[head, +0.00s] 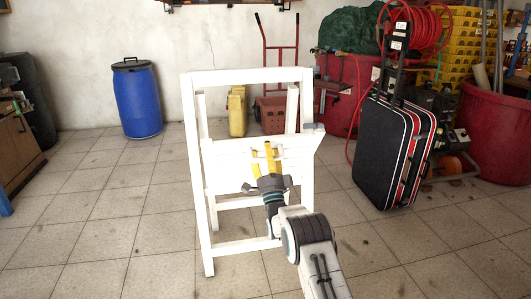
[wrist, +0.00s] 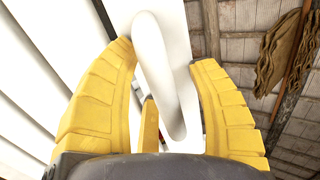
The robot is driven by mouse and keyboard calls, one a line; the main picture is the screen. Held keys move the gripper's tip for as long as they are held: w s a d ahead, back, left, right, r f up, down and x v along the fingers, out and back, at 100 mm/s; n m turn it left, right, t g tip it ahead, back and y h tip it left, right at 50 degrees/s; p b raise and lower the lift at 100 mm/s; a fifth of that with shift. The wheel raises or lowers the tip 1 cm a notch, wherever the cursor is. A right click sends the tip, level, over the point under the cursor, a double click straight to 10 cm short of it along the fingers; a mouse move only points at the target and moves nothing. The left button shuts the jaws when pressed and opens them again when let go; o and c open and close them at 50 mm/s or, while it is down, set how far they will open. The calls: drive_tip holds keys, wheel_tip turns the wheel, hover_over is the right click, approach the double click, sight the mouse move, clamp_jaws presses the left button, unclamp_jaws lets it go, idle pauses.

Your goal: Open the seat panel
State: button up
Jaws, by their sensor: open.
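The white seat panel (head: 228,170) is slatted and set in a white upright frame (head: 190,130) in the middle of the head view. It faces me, and its edges are partly hidden by my arm. Its white slats (wrist: 35,70) also fill the left of the wrist view. A white bar-like handle (wrist: 160,75) runs between my yellow fingers in the wrist view. My gripper (head: 264,150) is at the front of the panel. Its fingers are spread on both sides of the handle, open; I cannot tell whether either finger touches it.
A black suitcase (head: 392,150) stands at the right of the frame. A blue barrel (head: 137,100) is at the back left. A yellow container (head: 237,112) and a red hand truck (head: 280,60) stand behind the frame. The tiled floor (head: 110,230) at front left is clear.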

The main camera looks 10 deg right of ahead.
drive_tip(key=shift+s, duration=0.1)
drive_tip(key=v, duration=0.8)
drive_tip(key=shift+f, duration=0.4)
idle(0.4)
